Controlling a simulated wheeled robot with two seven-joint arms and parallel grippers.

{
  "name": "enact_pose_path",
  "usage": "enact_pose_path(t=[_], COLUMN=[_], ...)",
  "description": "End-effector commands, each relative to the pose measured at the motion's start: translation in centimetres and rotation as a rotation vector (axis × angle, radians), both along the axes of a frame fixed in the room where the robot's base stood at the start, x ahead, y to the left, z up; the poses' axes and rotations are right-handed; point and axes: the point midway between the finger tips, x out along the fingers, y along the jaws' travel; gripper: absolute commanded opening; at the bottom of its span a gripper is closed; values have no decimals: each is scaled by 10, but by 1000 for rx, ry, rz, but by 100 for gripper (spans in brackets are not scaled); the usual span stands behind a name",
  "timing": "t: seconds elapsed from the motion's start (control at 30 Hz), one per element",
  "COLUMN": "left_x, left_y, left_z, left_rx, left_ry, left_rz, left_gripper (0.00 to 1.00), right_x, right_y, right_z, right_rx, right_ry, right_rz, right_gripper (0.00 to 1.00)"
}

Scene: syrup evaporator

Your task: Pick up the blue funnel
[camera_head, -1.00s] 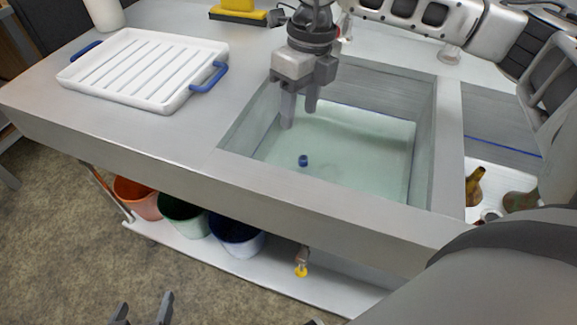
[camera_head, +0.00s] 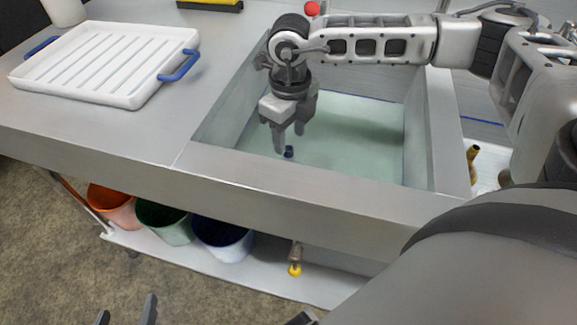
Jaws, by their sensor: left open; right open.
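A small dark blue thing (camera_head: 288,152) shows in the sink basin (camera_head: 345,165); it is too small and partly covered to tell if it is the funnel. My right gripper (camera_head: 290,141) points down into the basin, its open fingertips close by this blue thing in the picture. I cannot tell whether they touch it. My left gripper (camera_head: 127,312) is open and empty at the bottom left edge, low in front of the counter. No other blue funnel is clear in view.
A white ribbed tray (camera_head: 110,60) with blue handles lies on the counter at left. Orange (camera_head: 112,210), green (camera_head: 163,225) and blue-white (camera_head: 222,240) buckets stand on the lower shelf. A yellow-ended valve (camera_head: 295,268) hangs below the sink. The basin walls surround my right gripper.

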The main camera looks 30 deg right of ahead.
Motion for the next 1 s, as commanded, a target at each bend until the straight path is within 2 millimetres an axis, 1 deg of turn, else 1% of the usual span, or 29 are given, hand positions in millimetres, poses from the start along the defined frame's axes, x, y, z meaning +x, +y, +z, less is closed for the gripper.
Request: enact_pose_path(t=[0.2, 0.3, 0.4, 0.6, 0.63, 0.67, 0.7, 0.77, 0.8, 1.0], left_x=[0, 0, 0, 0, 0, 0, 0, 0, 0, 0], left_y=[0, 0, 0, 0, 0, 0, 0, 0, 0, 0], left_z=[2, 0, 0, 1, 1, 1, 1, 1, 1, 0], left_rx=[-1, -1, -1, -1, -1, -1, -1, -1, -1, -1], left_ry=[-3, -3, -3, -3, -3, -3, -3, -3, -3, -3], left_rz=[0, 0, 0, 0, 0, 0, 0, 0, 0, 0], left_gripper=[68, 68, 68, 68, 68, 68, 68, 68, 68, 68], right_x=[-4, -3, -4, -3, -3, -3, -3, -3, -3, -3], right_y=[6, 5, 5, 5, 5, 5, 5, 5, 5, 5], right_z=[-32, -44, -50, -50, -50, -50, -50, -50, -50, -50], right_rx=[-2, -2, -1, 0, 0, 0, 0, 0, 0, 0], right_ry=[5, 3, 2, 1, 1, 1, 1, 1, 1, 1], right_rz=[1, -2, -1, -1, -1, -1, -1, -1, -1, -1], right_gripper=[48, 48, 48, 48, 45, 37, 26, 9, 4, 3])
